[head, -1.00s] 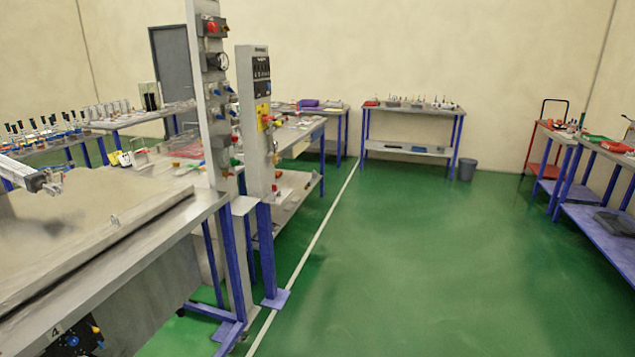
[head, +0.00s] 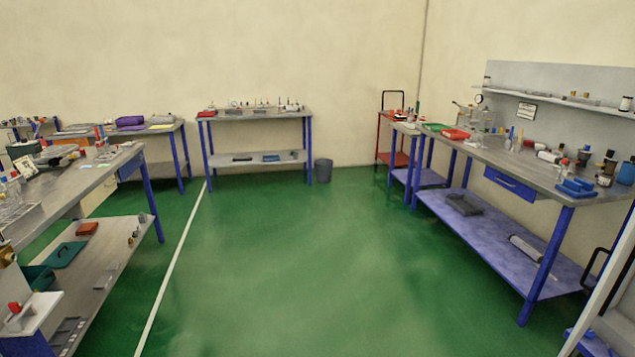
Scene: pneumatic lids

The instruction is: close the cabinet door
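No cabinet and no cabinet door can be made out in the head view. My gripper is not in view, so its state is hidden. The nearest thing with a closed front is a blue drawer (head: 510,184) under the right workbench, and it is not a cabinet door.
A long workbench (head: 470,157) with a lower shelf (head: 480,228) lines the right. Another bench (head: 75,185) stands at the left. A table (head: 260,116) and a grey bin (head: 323,170) stand at the back. A red cart (head: 393,158) is behind the right bench. The green floor (head: 270,265) between is clear.

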